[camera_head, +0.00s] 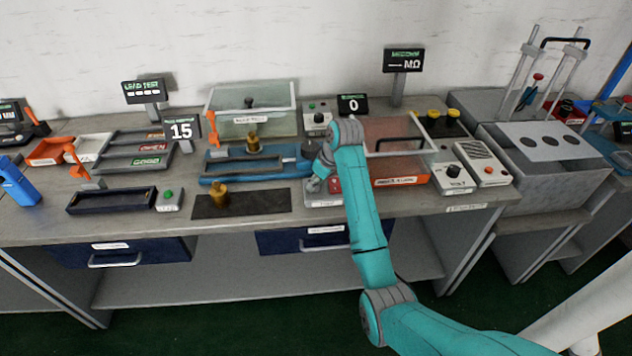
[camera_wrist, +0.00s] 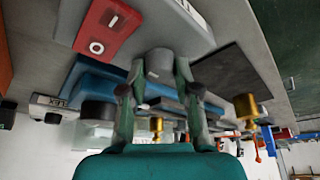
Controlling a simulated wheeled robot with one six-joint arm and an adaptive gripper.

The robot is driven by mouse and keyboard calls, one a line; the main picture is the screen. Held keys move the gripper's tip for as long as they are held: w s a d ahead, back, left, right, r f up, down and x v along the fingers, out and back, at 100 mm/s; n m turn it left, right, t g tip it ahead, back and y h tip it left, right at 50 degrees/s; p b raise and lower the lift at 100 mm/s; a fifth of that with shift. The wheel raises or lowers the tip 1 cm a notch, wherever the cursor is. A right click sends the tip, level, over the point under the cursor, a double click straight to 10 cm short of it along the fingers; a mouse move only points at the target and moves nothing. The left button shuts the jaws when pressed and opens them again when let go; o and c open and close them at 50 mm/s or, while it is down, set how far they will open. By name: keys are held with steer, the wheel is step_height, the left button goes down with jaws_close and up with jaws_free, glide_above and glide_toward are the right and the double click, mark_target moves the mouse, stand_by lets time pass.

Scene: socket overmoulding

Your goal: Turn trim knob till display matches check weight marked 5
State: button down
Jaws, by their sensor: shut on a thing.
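My gripper (camera_wrist: 158,85) is shut on a grey round knob (camera_wrist: 159,62), which sits between the fingertips in the wrist view. In the head view my gripper (camera_head: 316,175) is at the right end of the blue scale (camera_head: 215,180), and my arm partly hides that spot. The display (camera_head: 181,130) behind the scale's left end reads 15. One brass weight (camera_head: 253,145) stands at the back of the scale. Another brass weight (camera_head: 220,199) stands on the dark mat (camera_head: 265,202) in front. I cannot read a mark on either weight.
A red rocker switch (camera_wrist: 108,30) is close beside the fingers. A dark round knob (camera_head: 311,149) sits at the scale's right end. A second display (camera_head: 352,105) reads 0. An orange-sided box (camera_head: 400,180) stands to the right; a dark tray (camera_head: 112,200) is at left.

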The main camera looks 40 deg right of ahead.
steer(key=n, duration=0.2)
steer(key=n+g+y, duration=0.1)
steer(key=n, duration=0.1)
steer(key=shift+d+n+y, duration=0.15)
steer(key=shift+n+y, duration=0.15)
steer(key=shift+w+n+g+y, duration=0.1)
steer(key=shift+n+g+y, duration=0.45)
steer(key=shift+n, duration=1.45)
steer(key=shift+f, duration=0.1)
steer(key=c, duration=0.8)
jaws_free()
steer(key=shift+c, duration=0.2)
